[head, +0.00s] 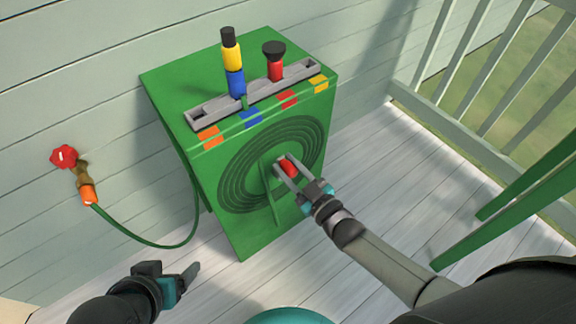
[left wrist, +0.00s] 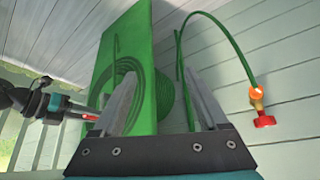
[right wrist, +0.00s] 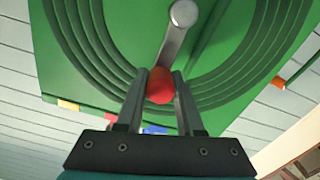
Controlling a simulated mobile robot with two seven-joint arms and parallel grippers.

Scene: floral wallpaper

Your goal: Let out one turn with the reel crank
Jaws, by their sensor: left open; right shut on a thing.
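The hose reel is a green box (head: 165,85) against the wall, with a coiled green hose (head: 232,190) on its front face. Its crank has a grey arm (right wrist: 174,43) running from a round hub (right wrist: 183,13) to a red knob (right wrist: 160,86). My right gripper (head: 291,172) is shut on the red knob, with one finger on each side of it in the right wrist view. My left gripper (head: 178,271) is open and empty, low in front of the box and apart from it. The left wrist view shows the reel box (left wrist: 140,40) beyond its fingers.
A grey slotted rack (head: 205,112) on top holds a blue, yellow and black nozzle (head: 232,57) and a red and black one (head: 275,68). A tap (head: 63,157) with a green hose (head: 150,241) is on the wall at left. Railing (head: 470,130) stands at right.

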